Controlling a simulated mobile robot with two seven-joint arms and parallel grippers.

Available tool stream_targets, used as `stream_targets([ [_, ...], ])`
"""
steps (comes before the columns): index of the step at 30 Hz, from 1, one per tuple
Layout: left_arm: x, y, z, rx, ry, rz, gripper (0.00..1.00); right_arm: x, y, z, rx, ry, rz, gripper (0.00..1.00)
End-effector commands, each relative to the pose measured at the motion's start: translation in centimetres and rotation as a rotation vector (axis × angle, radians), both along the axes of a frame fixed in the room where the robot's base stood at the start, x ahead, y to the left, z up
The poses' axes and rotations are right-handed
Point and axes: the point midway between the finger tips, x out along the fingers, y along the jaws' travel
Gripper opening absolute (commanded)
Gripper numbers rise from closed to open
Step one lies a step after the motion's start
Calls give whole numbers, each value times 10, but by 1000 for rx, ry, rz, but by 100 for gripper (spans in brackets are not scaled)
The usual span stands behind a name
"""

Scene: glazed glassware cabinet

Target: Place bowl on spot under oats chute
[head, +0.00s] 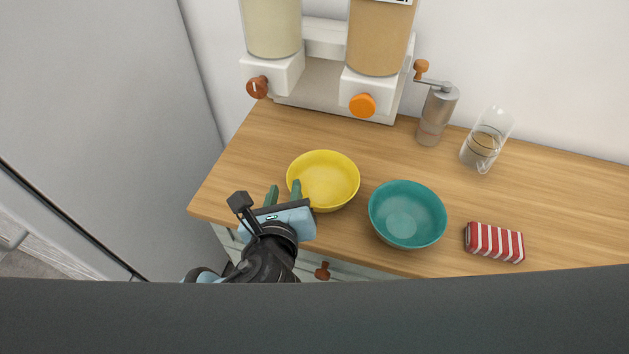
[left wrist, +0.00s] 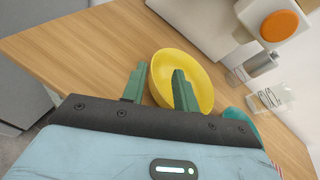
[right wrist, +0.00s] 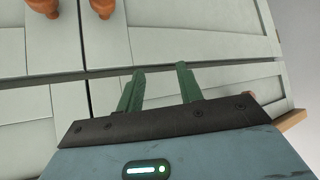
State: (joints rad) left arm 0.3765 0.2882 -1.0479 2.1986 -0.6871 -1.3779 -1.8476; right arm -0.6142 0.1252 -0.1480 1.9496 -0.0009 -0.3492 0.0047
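A yellow bowl (head: 325,180) and a teal bowl (head: 407,216) stand upright on the wooden counter. Two dispenser chutes are at the back, a left one (head: 272,74) under pale grain and a right one (head: 372,88) under tan grain; I cannot read which holds oats. My left gripper (head: 284,190) is open at the yellow bowl's near-left rim. In the left wrist view one finger is outside the yellow bowl (left wrist: 203,82) and the other overlaps its inside; contact cannot be told. My right gripper (right wrist: 158,82) is open and empty, facing pale cabinet fronts.
The counter below the chutes is clear. A grey panel (head: 110,110) rises at the left. Cabinet knobs (right wrist: 103,8) show in the right wrist view.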

Motion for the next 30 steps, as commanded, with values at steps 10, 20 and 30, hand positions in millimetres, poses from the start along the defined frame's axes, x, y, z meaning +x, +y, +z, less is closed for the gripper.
stream_targets([
  [10,-6,2,-12,-2,58,26,30,-1,-1,0,-1,0,-2,36],
  [20,16,0,-20,-2,56,24,30,-1,-1,0,-2,1,-1,36],
  [30,48,-5,-35,1,56,26,30,-1,-1,0,-2,1,1,36],
])
